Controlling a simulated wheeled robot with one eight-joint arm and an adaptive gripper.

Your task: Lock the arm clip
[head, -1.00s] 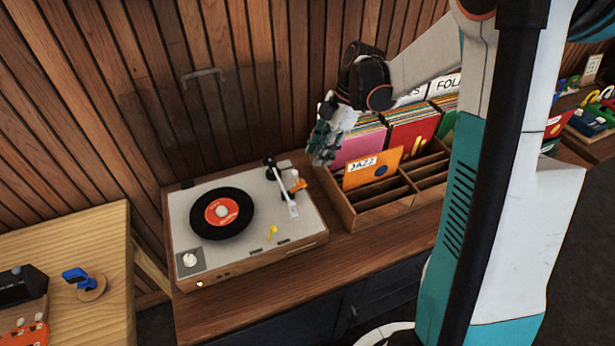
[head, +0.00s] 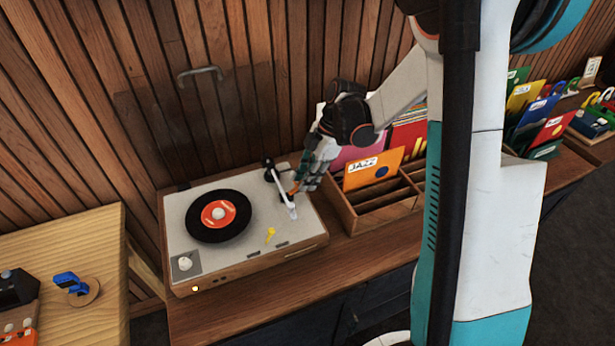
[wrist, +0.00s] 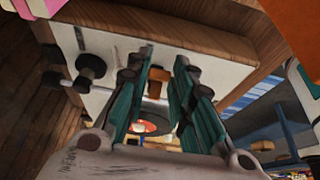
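The record player (head: 188,232) stands on the wooden counter, with a black record (head: 206,228) with an orange label on its platter. The white tonearm (head: 281,190) lies to the right of the record. A small orange clip (head: 291,188) beside the tonearm is mostly hidden by my fingers in the head view. In the wrist view an orange-brown piece (wrist: 155,82), apparently the clip, shows between my fingers. My gripper (head: 302,182) points down at it from behind and right. Its teal fingers (wrist: 160,62) are apart in the wrist view; contact cannot be told.
A wooden record crate (head: 372,218) with a JAZZ sleeve (head: 374,169) stands close on the right. A clear raised lid (head: 200,115) stands behind. A light wood table (head: 75,245) is at left.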

